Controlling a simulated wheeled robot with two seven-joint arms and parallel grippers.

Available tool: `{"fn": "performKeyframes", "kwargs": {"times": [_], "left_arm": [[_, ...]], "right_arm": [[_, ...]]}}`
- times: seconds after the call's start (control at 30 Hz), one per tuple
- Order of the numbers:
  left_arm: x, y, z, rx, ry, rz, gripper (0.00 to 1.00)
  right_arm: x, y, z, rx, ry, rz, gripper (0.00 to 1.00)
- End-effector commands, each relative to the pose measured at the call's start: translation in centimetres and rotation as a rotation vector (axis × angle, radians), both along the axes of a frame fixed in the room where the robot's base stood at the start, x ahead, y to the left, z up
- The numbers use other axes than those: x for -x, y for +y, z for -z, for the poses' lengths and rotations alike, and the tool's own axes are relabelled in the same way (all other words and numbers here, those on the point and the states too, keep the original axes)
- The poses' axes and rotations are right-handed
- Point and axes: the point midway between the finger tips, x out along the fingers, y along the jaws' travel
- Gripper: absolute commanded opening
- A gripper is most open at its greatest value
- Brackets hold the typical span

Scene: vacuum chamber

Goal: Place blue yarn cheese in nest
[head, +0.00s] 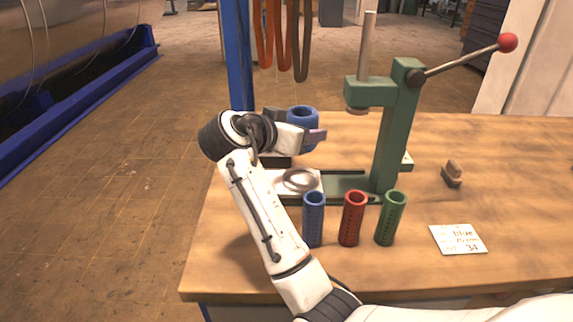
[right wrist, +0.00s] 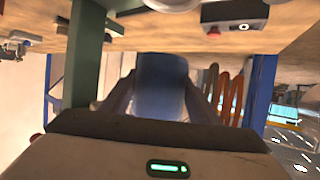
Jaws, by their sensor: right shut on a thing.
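The blue yarn cheese (head: 302,114) is a short blue cylinder with a hollow top. My right gripper (head: 308,128) is shut on it and holds it above the press base. In the right wrist view the blue yarn cheese (right wrist: 162,85) sits between the two fingers of my right gripper (right wrist: 160,100). A round grey ring (head: 300,179) on a pale plate, which looks like the nest, lies on the press base below the gripper. My forearm partly covers the plate's left side. My left gripper is not in view.
A green press (head: 391,140) with a red-knobbed lever stands just right of the gripper. Blue (head: 313,222), red (head: 352,220) and green (head: 390,220) perforated tubes stand in front. A card (head: 457,239) and a brown block (head: 452,174) lie on the wooden table (head: 520,210).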

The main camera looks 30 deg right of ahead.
Motion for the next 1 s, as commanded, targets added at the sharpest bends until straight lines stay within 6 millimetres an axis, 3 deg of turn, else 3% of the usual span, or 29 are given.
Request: {"fn": "performKeyframes", "kwargs": {"times": [0.2, 0.63, 1.0], "left_arm": [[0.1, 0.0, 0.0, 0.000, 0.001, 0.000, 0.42], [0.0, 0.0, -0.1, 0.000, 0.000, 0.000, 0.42], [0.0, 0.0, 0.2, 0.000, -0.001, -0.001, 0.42]], "right_arm": [[0.1, 0.0, 4.2, 0.004, 0.008, 0.000, 0.28], [0.1, 0.0, 8.9, 0.003, 0.006, -0.002, 0.28], [0.0, 0.0, 9.7, 0.001, 0.001, -0.002, 0.28]]}}
